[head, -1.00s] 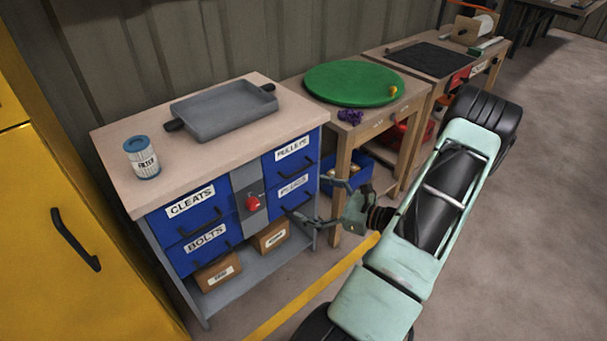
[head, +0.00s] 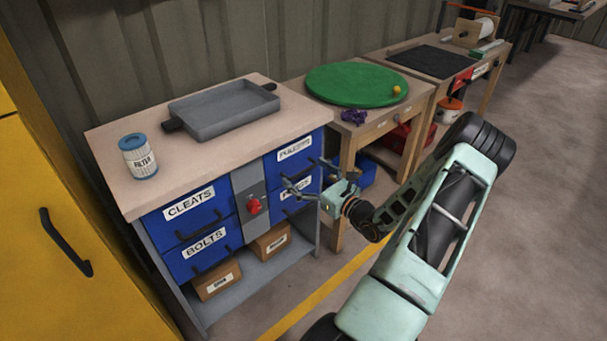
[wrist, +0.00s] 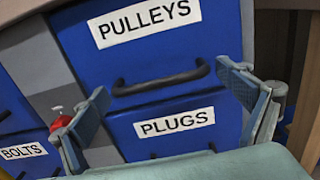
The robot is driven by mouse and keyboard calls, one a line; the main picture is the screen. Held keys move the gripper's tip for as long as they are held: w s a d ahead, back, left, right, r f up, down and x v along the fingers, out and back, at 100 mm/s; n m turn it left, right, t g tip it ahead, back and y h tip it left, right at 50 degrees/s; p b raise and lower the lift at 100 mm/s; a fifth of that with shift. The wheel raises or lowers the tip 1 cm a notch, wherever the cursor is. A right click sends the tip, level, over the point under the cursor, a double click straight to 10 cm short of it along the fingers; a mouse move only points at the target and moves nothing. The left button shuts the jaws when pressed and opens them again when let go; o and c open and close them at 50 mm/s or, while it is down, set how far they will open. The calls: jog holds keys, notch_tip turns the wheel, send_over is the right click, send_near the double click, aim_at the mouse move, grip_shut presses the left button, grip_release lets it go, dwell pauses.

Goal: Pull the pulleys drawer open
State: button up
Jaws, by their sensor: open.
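The pulleys drawer (head: 294,160) is the upper right blue drawer of the workbench cabinet, and its front looks flush with the cabinet. In the wrist view the pulleys drawer (wrist: 190,52) fills the upper middle, with its dark bar handle (wrist: 160,83) below the white label. My gripper (head: 298,187) is open and empty in front of the right-hand drawers. In the wrist view its fingers (wrist: 163,82) stand apart on either side of the handle, which they do not grip. The gap in depth to the handle is hard to judge.
The plugs drawer (wrist: 176,138) lies just below. A red knob (head: 253,206) sits on the grey middle panel beside the drawers. A grey tray (head: 222,113) and a filter can (head: 139,158) stand on the bench top. A table with a green disc (head: 350,84) stands close on the right.

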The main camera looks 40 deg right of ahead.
jog(key=shift+w, duration=0.3)
jog(key=c, duration=1.4)
jog(key=shift+s+d+p, duration=0.4)
jog(key=shift+s+p, duration=0.15)
jog(key=shift+s, duration=4.3)
jog(key=shift+s+d+p, duration=0.4)
jog(key=shift+s+p, duration=0.15)
jog(key=shift+s, duration=4.35)
jog(key=shift+s+d+p, duration=0.4)
jog(key=shift+s+p, duration=0.15)
jog(key=shift+s, duration=4.3)
jog(key=o, duration=1.4)
